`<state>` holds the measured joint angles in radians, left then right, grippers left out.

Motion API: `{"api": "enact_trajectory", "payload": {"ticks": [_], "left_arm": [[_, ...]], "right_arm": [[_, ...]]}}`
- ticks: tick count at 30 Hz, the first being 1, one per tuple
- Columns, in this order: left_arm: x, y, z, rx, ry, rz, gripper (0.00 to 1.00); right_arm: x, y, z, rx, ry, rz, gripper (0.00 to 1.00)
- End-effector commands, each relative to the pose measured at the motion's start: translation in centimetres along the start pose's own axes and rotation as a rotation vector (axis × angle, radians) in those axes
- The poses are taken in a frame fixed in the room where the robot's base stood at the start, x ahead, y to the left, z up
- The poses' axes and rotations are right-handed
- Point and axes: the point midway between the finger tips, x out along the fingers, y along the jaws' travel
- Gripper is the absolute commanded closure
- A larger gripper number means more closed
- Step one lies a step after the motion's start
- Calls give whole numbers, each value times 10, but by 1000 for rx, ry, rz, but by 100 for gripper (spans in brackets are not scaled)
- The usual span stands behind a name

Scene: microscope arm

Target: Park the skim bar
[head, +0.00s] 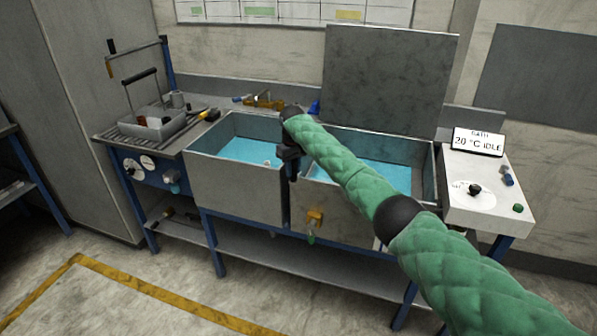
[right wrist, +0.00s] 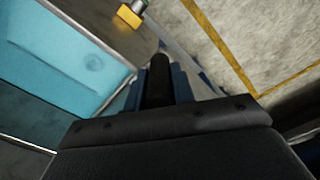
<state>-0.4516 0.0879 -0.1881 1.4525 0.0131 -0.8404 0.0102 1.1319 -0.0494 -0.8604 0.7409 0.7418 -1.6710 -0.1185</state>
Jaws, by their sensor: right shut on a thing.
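My right gripper (head: 289,166) is at the front rim, where the left tank (head: 235,188) and the right tank (head: 345,210) meet. In the right wrist view its blue fingers (right wrist: 160,88) are shut on a black round handle (right wrist: 159,75). I cannot tell for sure that this handle belongs to the skim bar; the rest of what it joins is hidden by my gripper and arm. Both tanks hold blue water, seen in the left tank (head: 250,150) and in the right (head: 385,176). My left gripper is not in view.
A raised lid (head: 388,80) stands behind that tank. A grey basket (head: 155,125) and a thin post frame (head: 138,58) are at left.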

Motion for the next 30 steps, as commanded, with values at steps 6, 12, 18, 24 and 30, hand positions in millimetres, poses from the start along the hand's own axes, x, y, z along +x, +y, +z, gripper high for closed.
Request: {"api": "enact_trajectory", "payload": {"ticks": [6,12,18,24,30], "left_arm": [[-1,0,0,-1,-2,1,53],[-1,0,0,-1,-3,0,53],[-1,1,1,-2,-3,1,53],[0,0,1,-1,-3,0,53],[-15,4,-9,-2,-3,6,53]], "right_arm": [[-3,-3,-4,-2,7,0,100],[-4,-3,-4,-4,10,0,69],[-3,-2,-3,-3,7,0,53],[-3,-2,-3,-2,5,0,53],[-18,-2,-4,-3,6,0,53]]}}
